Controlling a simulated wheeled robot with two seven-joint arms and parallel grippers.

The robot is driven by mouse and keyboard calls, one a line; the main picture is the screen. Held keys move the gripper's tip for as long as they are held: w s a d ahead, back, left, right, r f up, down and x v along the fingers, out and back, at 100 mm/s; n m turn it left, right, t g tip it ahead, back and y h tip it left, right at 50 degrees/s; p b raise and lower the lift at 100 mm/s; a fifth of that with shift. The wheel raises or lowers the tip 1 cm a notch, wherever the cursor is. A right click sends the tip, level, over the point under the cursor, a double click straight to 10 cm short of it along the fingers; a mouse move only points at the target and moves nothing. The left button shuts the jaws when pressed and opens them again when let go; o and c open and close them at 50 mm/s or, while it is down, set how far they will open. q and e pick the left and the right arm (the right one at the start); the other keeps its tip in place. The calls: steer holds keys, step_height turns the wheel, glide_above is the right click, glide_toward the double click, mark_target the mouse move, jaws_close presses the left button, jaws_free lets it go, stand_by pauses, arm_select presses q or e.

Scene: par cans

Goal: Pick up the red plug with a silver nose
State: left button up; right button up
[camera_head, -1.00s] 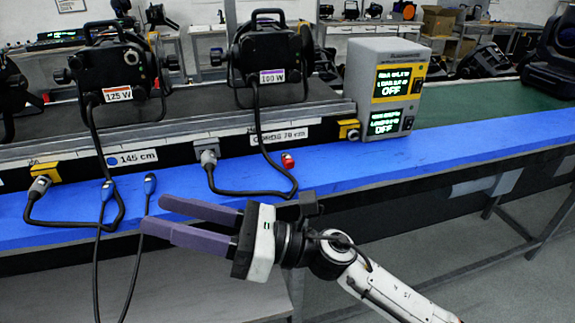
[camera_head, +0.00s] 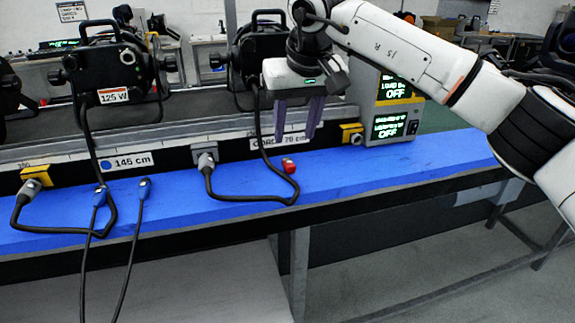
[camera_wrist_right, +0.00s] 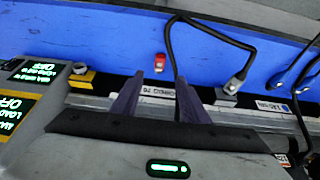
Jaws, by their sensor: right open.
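The small red plug (camera_head: 289,166) lies on the blue bench strip, beside a loop of black cable. A small pale end shows on its far side, towards the rail. It also shows in the right wrist view (camera_wrist_right: 159,62), just beyond the fingertips. My right gripper (camera_head: 296,139) is open and empty, with its purple fingers pointing down above the strip's back edge, up and behind the plug in the head view. In the right wrist view the two fingers (camera_wrist_right: 158,80) stand apart, with the plug showing between and past their tips. My left gripper is not in view.
A grey connector (camera_head: 206,160) with black cable sits left of the plug. Two blue plugs (camera_head: 144,186) lie further left. A grey power box (camera_head: 392,128) with lit displays stands right of the gripper. A black lamp (camera_head: 250,60) is behind it. The strip right of the plug is clear.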

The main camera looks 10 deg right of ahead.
steer(key=x, duration=0.4)
steer(key=shift+f, duration=0.2)
steer(key=shift+s+p+x, duration=0.25)
steer(key=shift+p+x, duration=0.05)
steer(key=shift+x, duration=1.05)
steer(key=shift+s+p+x, duration=0.2)
steer(key=shift+p+x, duration=0.05)
steer(key=shift+x, duration=1.1)
steer(key=shift+d+f, duration=0.1)
steer(key=shift+f, duration=0.05)
jaws_close()
step_height(320, 180, up, 9)
step_height(320, 180, up, 8)
steer(key=p, duration=0.7)
glide_above(291, 165)
steer(key=s, duration=0.2)
step_height(291, 165, up, 10)
steer(key=b, duration=0.1)
steer(key=shift+s+b, duration=0.35)
steer(key=shift+s, duration=0.1)
steer(key=shift+f, duration=0.15)
